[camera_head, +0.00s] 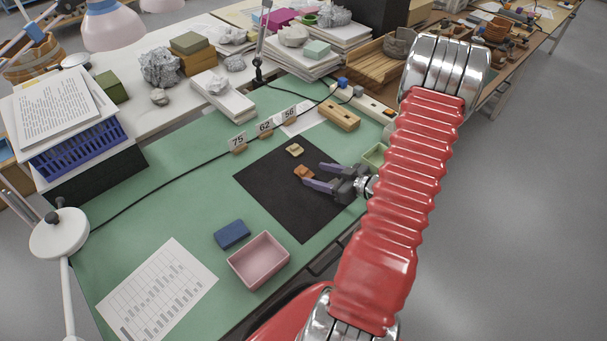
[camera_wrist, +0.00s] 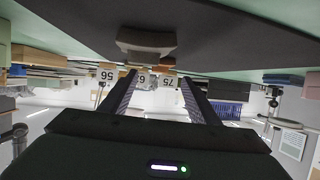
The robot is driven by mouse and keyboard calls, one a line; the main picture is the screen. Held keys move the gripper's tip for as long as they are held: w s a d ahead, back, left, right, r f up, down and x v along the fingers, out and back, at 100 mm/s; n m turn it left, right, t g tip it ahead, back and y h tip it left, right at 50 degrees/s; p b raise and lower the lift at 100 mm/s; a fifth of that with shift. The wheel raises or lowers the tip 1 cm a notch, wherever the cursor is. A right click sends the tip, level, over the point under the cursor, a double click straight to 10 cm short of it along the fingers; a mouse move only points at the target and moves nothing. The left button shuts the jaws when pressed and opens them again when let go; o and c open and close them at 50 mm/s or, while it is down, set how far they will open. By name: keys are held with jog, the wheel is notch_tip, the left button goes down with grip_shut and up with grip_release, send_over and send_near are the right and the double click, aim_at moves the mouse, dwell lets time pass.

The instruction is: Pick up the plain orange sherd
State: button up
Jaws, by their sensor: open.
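The plain orange sherd (camera_head: 303,172) lies on the black mat (camera_head: 270,190) on the green bench. A paler, beige sherd (camera_head: 295,150) lies on the mat just beyond it. My gripper (camera_head: 314,175) is open and low over the mat. Its fingertips are close to the orange sherd, which shows at the mouth of the jaws; I cannot tell whether they touch it. The wrist view is upside down and dim. There a brownish sherd (camera_wrist: 146,42) shows ahead, roughly in line with the gap between the fingers (camera_wrist: 158,85); its colour is unclear.
Number cards 75 (camera_head: 238,143), 62 (camera_head: 265,127) and 56 (camera_head: 289,114) stand behind the mat. A pink tray (camera_head: 258,261) and a blue block (camera_head: 231,234) are at front left. A wooden block (camera_head: 339,115) and a green tray (camera_head: 374,156) are near my arm.

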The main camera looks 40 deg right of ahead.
aim_at(306, 172)
jog(key=shift+x, duration=2.55)
jog(key=shift+f, duration=0.1)
jog(key=shift+c, duration=0.4)
jog(key=c, duration=1.1)
